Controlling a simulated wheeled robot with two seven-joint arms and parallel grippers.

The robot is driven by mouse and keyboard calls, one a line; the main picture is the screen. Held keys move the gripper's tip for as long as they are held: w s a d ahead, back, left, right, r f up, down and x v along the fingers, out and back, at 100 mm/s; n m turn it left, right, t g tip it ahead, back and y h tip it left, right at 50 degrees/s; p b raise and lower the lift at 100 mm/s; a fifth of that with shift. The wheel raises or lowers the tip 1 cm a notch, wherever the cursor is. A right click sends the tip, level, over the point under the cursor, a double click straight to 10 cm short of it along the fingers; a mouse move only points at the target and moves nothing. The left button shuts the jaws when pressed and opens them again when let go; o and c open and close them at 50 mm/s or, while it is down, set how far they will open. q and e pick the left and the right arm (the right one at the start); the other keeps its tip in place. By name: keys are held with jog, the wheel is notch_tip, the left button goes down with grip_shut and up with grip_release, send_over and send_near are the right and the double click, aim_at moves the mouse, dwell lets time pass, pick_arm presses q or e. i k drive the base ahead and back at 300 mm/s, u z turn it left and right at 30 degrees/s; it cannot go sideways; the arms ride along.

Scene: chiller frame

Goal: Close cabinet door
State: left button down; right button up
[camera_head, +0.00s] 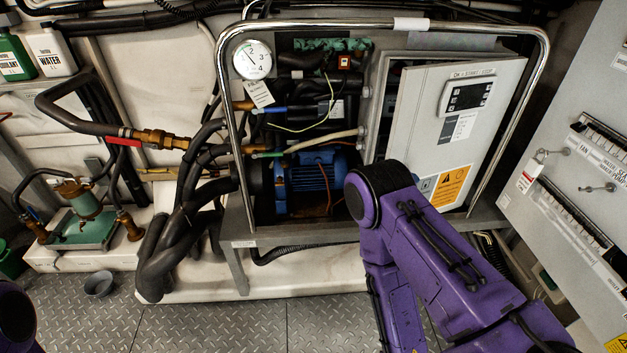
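The grey cabinet (377,100) stands at the right inside the chrome tube frame. Its light grey door (420,125) carries a small display panel (468,95) and a yellow warning label. The door looks ajar: a dark gap shows between its left and top edges and the cabinet body. My purple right arm rises from the lower right, and its bent joint covers the door's lower left corner; I cannot tell whether it touches. My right gripper is not visible. Only a piece of my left arm shows at the lower left corner, without its gripper.
The chrome frame (233,150) surrounds the chiller, with a blue motor (308,182) and a gauge (252,60) inside. Black hoses (185,225) run at the left. A grey panel (575,160) with switches stands far right. A small bowl (98,284) lies on the metal floor.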

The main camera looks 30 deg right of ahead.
aim_at(445, 150)
jog(key=u, duration=0.5)
jog(key=k, duration=0.95)
jog(key=z, duration=1.75)
jog(key=i, duration=1)
jog(key=u, duration=0.05)
